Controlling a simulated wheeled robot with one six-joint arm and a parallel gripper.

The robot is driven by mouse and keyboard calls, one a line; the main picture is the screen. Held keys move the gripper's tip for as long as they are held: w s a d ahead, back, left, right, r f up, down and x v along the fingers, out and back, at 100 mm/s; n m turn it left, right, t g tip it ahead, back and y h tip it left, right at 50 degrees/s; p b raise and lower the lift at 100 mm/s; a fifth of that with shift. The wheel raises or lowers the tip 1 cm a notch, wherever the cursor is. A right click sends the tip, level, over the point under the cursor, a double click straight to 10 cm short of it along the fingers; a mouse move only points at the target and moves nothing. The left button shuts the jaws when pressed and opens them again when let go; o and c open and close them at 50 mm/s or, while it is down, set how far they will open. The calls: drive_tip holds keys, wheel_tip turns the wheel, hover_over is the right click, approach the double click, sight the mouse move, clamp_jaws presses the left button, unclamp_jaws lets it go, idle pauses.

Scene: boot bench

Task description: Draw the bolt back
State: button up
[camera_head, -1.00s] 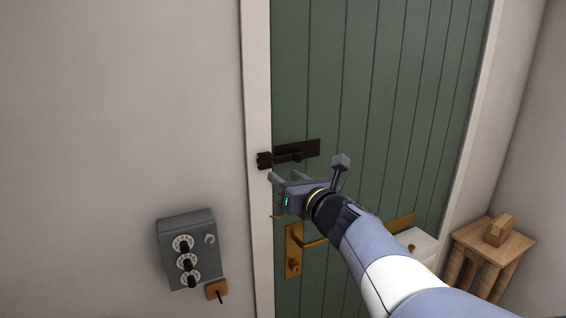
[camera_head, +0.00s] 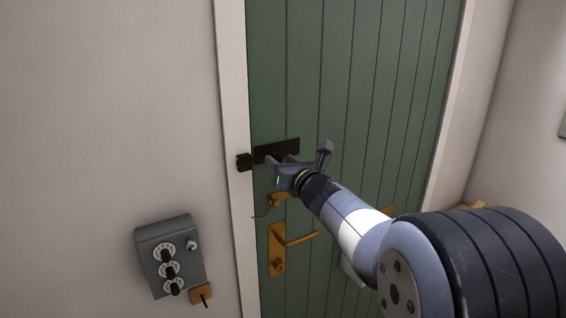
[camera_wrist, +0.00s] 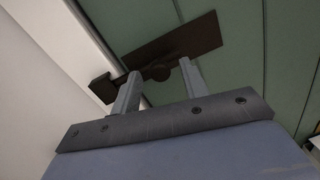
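The dark brown bolt has a flat plate (camera_head: 287,146) on the green door (camera_head: 340,90) and a blocky keeper (camera_head: 243,162) on the white frame. In the wrist view the bolt plate (camera_wrist: 195,38) lies beyond my fingertips, and the rod runs from it to the keeper (camera_wrist: 102,88). The rounded knob (camera_wrist: 157,73) shows between the two fingers. My gripper (camera_head: 280,160) is open at the bolt, one finger on each side of the knob. Contact with the knob cannot be told. In the head view my fingers cover the knob.
A brass lever handle (camera_head: 300,239) on its plate is below the bolt, with another small brass fitting (camera_head: 279,199) between them. A grey box with dials (camera_head: 170,256) and a small wooden switch plate (camera_head: 201,294) are on the wall at left.

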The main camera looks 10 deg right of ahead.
clamp_jaws()
drive_tip(key=shift+d, duration=0.1)
idle(0.3)
drive_tip(key=d, duration=0.2)
drive_tip(key=w+d, duration=0.1)
drive_tip(key=d, duration=0.1)
drive_tip(key=shift+w+d, duration=0.15)
drive_tip(key=shift+w, duration=0.05)
drive_tip(key=shift+o, duration=0.2)
unclamp_jaws()
drive_tip(key=shift+d, duration=0.15)
drive_tip(key=b+v, duration=0.2)
drive_tip(key=v, duration=0.8)
drive_tip(key=shift+s, duration=0.4)
